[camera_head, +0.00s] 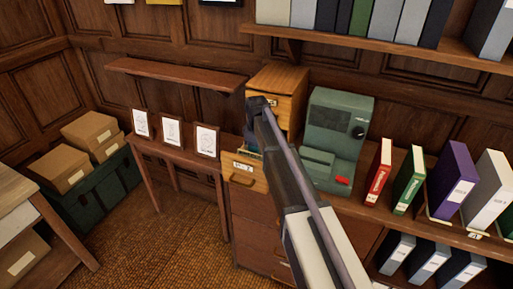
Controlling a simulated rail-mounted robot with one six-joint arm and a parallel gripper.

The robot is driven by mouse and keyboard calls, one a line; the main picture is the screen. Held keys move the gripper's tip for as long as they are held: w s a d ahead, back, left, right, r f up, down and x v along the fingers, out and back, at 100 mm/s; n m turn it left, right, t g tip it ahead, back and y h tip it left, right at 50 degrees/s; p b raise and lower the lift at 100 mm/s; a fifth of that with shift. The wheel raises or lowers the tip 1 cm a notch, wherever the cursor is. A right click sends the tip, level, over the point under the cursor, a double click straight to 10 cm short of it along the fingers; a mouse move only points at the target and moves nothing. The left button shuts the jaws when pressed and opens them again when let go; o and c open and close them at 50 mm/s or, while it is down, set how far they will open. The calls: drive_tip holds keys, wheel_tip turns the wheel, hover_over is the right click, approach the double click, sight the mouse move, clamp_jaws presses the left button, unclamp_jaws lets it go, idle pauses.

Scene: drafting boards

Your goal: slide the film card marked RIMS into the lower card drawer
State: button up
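A small wooden card cabinet (285,80) stands on the counter. Its lower card drawer (245,178) is pulled out towards the left front, with a pale label and a handle on its front. Some bluish and pale edges show inside this drawer, partly hidden. The upper drawer looks shut, but my arm covers part of it. My gripper (256,106) is at the far end of my arm, in front of the cabinet's upper part and above the open drawer. I cannot make out its fingers or anything in them. No card marked RIMS can be read.
A green machine (337,138) with a red part stands right of the cabinet. Binders (378,172) stand further right on the counter. Framed pictures (172,130) stand on a narrow table at left. A wall shelf (375,42) with binders hangs above.

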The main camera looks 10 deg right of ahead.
wheel_tip(320, 180, up, 11)
drive_tip(key=p, duration=1.1)
drive_tip(key=shift+r, duration=0.1)
drive_tip(key=shift+f, duration=0.2)
drive_tip(key=shift+m, duration=0.6)
drive_tip(key=s+f+m+b, duration=0.3)
drive_tip(key=s+m, duration=0.2)
drive_tip(key=s, duration=1)
drive_tip(key=s+f+m+b, duration=0.4)
drive_tip(key=s, duration=1)
drive_tip(key=shift+s+m, duration=0.35)
drive_tip(key=shift+m, duration=0.05)
